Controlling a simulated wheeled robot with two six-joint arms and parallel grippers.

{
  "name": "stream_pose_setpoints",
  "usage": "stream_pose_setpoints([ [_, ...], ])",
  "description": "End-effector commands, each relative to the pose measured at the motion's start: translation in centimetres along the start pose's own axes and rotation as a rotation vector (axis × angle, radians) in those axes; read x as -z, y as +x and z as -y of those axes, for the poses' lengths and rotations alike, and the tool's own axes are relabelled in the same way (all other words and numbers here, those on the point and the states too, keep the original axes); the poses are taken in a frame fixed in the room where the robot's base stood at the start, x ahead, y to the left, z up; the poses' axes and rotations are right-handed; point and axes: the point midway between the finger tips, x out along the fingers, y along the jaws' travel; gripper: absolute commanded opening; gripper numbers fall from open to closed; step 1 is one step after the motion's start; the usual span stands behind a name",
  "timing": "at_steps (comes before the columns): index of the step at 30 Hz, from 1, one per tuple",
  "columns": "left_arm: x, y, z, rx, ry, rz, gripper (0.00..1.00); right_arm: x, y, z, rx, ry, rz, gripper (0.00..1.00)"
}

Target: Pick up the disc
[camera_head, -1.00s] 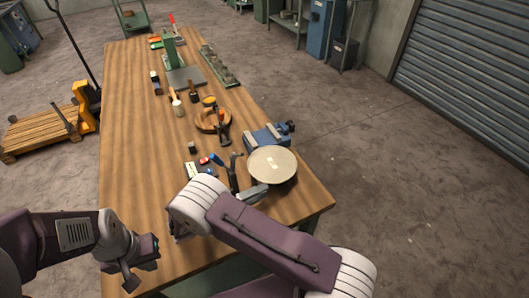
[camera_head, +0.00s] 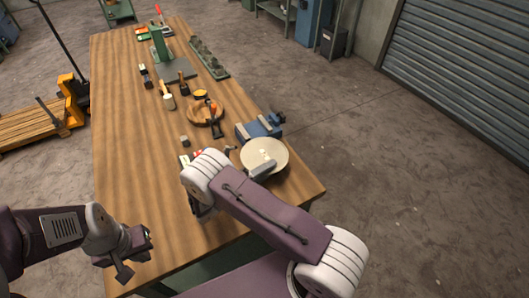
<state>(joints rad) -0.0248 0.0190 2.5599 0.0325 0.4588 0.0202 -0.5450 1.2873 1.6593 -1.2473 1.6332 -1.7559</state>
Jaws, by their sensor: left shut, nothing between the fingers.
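The disc (camera_head: 270,150) is pale, flat and round, and lies at the right side of the wooden table near the blue vise. My right arm reaches across the front of the table, and its white and purple links hide most of the right gripper. A grey part of the right gripper (camera_head: 262,170) shows over the disc's lower edge; whether its fingers are open or touch the disc cannot be seen. My left gripper (camera_head: 136,264) is shut and empty, over the table's near left edge, far from the disc.
The blue vise (camera_head: 258,128) stands just behind the disc. A round wooden bowl (camera_head: 205,114) with tools in and around it lies further back. A green press (camera_head: 160,48) stands at the far end. The table's left half (camera_head: 125,140) is clear.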

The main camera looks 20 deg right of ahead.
Motion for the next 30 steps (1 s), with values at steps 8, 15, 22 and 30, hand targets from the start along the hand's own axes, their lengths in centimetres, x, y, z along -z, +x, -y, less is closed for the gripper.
stream_pose_setpoints([
  [8, -0.01, 0.06, 0.0, 0.0, 0.0, 0.0, 0.0, -0.01, -0.02, -0.05, 0.0, 0.0, 0.0, 0.0],
  [15, -0.01, 0.06, 0.0, 0.0, 0.0, 0.0, 0.0, -0.01, -0.03, -0.04, 0.0, 0.0, 0.0, 0.0],
  [22, -0.01, 0.07, 0.0, 0.0, 0.0, 0.0, 0.0, -0.01, -0.03, -0.06, 0.0, 0.0, 0.0, 0.0],
  [30, -0.01, 0.07, 0.0, 0.0, 0.0, 0.0, 0.0, 0.0, -0.03, -0.07, -0.001, 0.0, 0.0, 0.0],
])
